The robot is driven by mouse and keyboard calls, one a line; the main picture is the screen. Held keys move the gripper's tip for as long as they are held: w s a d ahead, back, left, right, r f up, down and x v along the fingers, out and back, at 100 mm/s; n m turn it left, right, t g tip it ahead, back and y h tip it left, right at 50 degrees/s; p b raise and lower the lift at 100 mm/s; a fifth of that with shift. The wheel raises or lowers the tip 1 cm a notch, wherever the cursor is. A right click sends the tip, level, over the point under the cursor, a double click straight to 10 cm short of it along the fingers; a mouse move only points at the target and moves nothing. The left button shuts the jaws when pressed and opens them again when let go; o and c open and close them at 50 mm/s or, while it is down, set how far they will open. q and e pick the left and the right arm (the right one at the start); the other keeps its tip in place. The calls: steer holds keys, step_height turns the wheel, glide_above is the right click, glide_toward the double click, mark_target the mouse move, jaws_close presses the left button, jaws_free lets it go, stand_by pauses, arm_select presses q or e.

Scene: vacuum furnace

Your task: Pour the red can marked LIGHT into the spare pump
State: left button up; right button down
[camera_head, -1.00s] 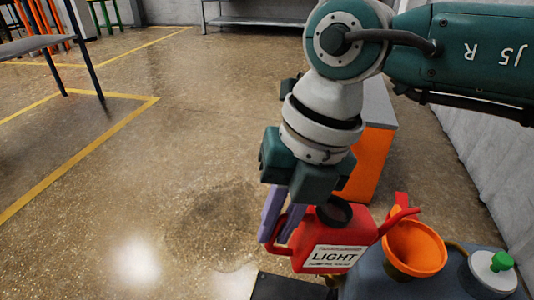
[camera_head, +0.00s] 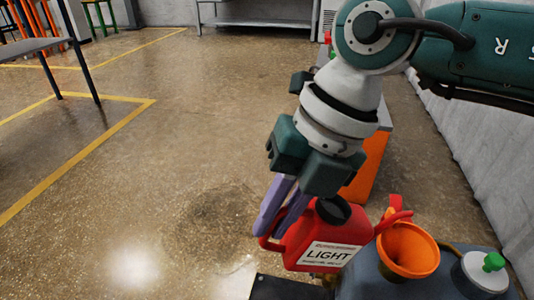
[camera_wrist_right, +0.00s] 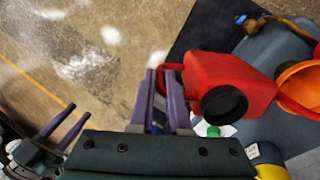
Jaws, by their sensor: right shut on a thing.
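The red can marked LIGHT (camera_head: 322,240) hangs from my right gripper (camera_head: 273,222), whose purple fingers are shut on its handle at the left. The funnel stands on the blue-grey pump body (camera_head: 372,278). No liquid shows. In the right wrist view, the can (camera_wrist_right: 225,75) shows its black cap toward me, with the funnel (camera_wrist_right: 300,85) at the right edge. My left gripper (camera_wrist_right: 66,124) shows at the lower left of that view, fingers apart and empty.
A white cap with a green top (camera_head: 487,270) sits on the pump body right of the funnel. An orange-sided grey cabinet (camera_head: 369,165) stands behind my right wrist. A pale wall (camera_head: 480,160) bounds the right. The floor to the left is open.

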steer(key=shift+d+r+y, duration=0.15)
steer(key=shift+r+y, duration=0.35)
steer(key=shift+r, duration=0.4)
steer(key=shift+d+r+y, duration=0.25)
steer(key=shift+r+y, duration=0.35)
steer(key=shift+r, duration=0.25)
steer(key=shift+d+r+y, duration=0.3)
steer(key=shift+r+y, duration=0.2)
steer(key=shift+r, duration=0.25)
steer(key=shift+w+d+r+y+b, duration=0.1)
steer(key=shift+d+r+y+b, duration=0.2)
steer(key=shift+r, duration=0.2)
steer(key=shift+d+r+y+b, duration=0.2)
steer(key=shift+r+y+b, duration=0.1)
steer(key=shift+r+y, duration=0.15)
steer(key=shift+d+r+y, duration=0.5)
steer(key=shift+r+y, duration=0.05)
steer(key=shift+r, duration=0.25)
steer(key=shift+w+d+r+g+y+b, duration=0.1)
steer(key=shift+d+r+g+y+b, duration=0.2)
steer(key=shift+d+r+y+b, duration=0.3)
steer(key=shift+d+r+y+b, duration=0.45)
steer(key=shift+d+r+y, duration=0.15)
steer(key=shift+d+r, duration=0.15)
stand_by(0.3)
steer(key=shift+d+r+y+b, duration=0.3)
steer(key=shift+w+d+r+y+b, duration=0.15)
steer(key=shift+d+r+y+b, duration=0.65)
steer(key=shift+d+b, duration=0.3)
